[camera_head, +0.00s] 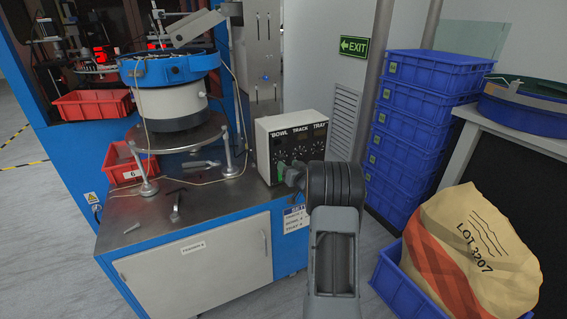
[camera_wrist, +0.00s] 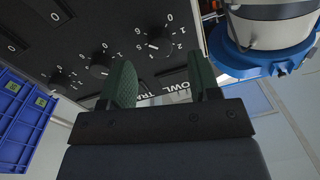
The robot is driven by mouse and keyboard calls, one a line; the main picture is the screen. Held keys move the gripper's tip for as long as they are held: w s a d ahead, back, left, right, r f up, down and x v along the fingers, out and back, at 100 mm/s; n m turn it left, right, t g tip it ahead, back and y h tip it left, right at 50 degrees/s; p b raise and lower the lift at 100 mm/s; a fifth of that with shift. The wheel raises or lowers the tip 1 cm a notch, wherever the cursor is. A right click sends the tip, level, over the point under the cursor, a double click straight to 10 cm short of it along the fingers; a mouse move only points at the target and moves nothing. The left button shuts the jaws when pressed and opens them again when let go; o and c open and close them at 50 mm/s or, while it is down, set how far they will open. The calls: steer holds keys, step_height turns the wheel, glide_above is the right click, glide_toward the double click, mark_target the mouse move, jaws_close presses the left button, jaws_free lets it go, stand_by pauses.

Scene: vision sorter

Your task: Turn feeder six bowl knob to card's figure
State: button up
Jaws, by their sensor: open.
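The grey control box (camera_head: 262,150) stands on the cabinet's right end, labelled BOWL, TRACK and TRAY. My gripper (camera_head: 281,171) is in front of the box's lower left, under BOWL, and hides part of that dial. In the wrist view my gripper (camera_wrist: 163,64) has its two green fingers apart, with nothing held between them. The black bowl knob (camera_wrist: 158,42) shows beyond the fingertips with numbers around it; I cannot tell its exact setting. The white card (camera_head: 295,219) hangs on the cabinet front below the box; its figures are too small to read.
The bowl feeder (camera_head: 172,103) stands left of the box, and shows at the wrist view's right (camera_wrist: 265,25). Red bins (camera_head: 92,106) and loose tools lie left. Blue crates (camera_head: 412,125) are stacked right, behind a sack (camera_head: 465,235) in a blue crate. Other knobs (camera_wrist: 100,65) sit beside the bowl knob.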

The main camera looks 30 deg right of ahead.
steer(key=shift+w+d, duration=0.15)
steer(key=shift+w, duration=1.9)
steer(key=shift+c, duration=0.2)
steer(key=c, duration=0.9)
